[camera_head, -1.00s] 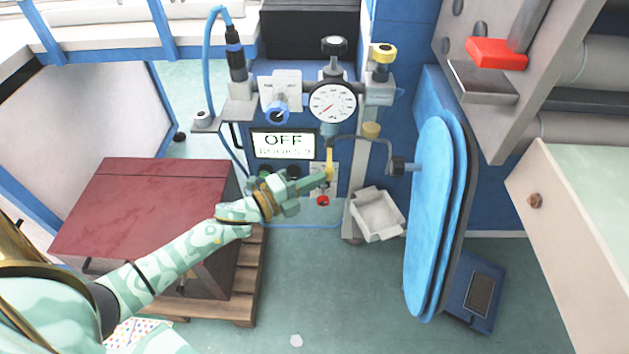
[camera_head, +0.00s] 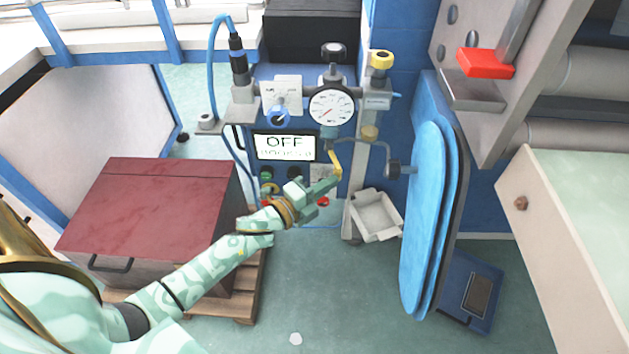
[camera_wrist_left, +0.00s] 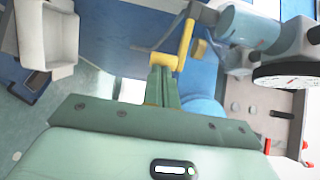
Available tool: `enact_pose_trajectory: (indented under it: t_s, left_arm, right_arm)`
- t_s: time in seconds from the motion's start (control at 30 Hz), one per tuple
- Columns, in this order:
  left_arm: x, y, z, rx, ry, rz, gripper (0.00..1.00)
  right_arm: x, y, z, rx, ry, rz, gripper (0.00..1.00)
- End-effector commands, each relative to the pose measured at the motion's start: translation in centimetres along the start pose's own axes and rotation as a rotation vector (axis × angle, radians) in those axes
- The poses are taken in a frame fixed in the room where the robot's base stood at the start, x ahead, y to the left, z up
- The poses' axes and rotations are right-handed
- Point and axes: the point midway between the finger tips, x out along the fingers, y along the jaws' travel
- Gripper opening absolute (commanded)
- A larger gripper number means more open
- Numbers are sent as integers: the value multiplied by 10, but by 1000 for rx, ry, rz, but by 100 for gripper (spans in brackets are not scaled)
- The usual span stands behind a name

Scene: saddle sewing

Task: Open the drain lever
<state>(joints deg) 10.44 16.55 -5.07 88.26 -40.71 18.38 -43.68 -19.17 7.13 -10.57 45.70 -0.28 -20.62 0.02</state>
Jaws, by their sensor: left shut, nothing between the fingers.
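The drain lever (camera_head: 335,161) is a small yellow handle below the pressure gauge on the blue machine. It hangs tilted, its lower end to the right. In the left wrist view the yellow lever (camera_wrist_left: 185,45) stands just past the fingertips. My left gripper (camera_head: 334,182) is shut with nothing between its fingers. Its tips are at the lever's lower end, touching or very close. In the wrist view the closed fingers (camera_wrist_left: 162,75) point at the lever's yellow end piece. My right gripper is not in view.
The gauge (camera_head: 331,106) and a display reading OFF (camera_head: 285,146) are above and left of the lever. A white tray (camera_head: 376,215) is at lower right, beside blue oval pads (camera_head: 424,220).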

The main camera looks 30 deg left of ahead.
Motion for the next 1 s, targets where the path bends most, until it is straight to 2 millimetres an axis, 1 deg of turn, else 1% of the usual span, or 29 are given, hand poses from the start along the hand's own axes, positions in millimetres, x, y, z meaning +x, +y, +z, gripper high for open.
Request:
enact_pose_trajectory:
  t_s: [0.07,0.1,0.2,0.3,0.57,0.7,0.83,1.0]
  left_arm:
    - [6,-2,-5,-1,0,-2,0]
    - [9,-1,-9,-10,-39,-4,0]
    - [17,0,-14,-13,-139,-4,0]
    - [24,0,-16,-1,-137,0,0]
    - [44,1,-24,-1,-134,0,0]
    - [52,1,-25,-1,-134,0,0]
    - [57,1,-26,-1,-134,0,0]
    - [60,0,-26,0,-134,0,0]
  right_arm:
    - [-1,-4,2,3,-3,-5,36]
    - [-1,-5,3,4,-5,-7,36]
    - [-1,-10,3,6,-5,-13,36]
    - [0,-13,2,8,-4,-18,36]
    - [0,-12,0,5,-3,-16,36]
    - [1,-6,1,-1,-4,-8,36]
    - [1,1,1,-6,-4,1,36]
    - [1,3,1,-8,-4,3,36]
